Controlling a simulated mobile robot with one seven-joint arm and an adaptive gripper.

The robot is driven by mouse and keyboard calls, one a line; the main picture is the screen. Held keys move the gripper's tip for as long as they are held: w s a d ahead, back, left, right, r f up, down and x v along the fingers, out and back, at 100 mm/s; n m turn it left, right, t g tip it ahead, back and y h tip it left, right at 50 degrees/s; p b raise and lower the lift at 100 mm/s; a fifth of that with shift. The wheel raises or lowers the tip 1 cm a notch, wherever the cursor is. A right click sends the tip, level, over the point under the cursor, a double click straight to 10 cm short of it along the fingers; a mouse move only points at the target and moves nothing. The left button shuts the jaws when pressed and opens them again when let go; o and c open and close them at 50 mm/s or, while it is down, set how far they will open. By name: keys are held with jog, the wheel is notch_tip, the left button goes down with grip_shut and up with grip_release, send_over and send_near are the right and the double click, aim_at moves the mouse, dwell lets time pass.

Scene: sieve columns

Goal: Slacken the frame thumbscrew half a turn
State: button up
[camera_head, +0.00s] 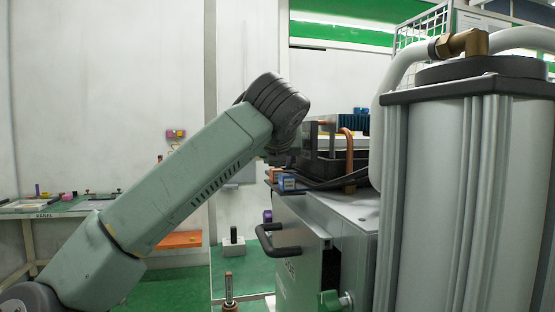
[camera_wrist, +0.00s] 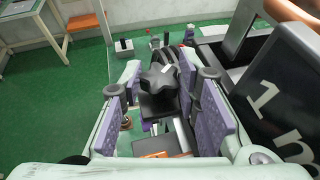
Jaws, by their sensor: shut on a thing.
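The frame thumbscrew, a black star-shaped knob (camera_wrist: 158,82), shows in the upper middle of the wrist view. My gripper (camera_wrist: 161,74) has its purple-padded fingers on either side of the knob and is shut on it. Part of the knob's rim and its shaft are hidden by the fingers and by the knob itself. In the head view my arm reaches up and bends down towards the machine; my gripper and the knob cannot be made out there.
A black panel (camera_wrist: 275,105) marked "1 m" stands close on the right in the wrist view. In the head view a grey cabinet (camera_head: 305,235) with a black handle (camera_head: 270,240) and a large ribbed column (camera_head: 440,200) fill the right. A bench (camera_head: 60,210) stands far left.

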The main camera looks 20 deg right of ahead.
jog(key=o, duration=0.9)
jog(key=shift+r+h+p, duration=0.1)
jog(key=shift+h+p, duration=0.2)
jog(key=shift+p, duration=0.05)
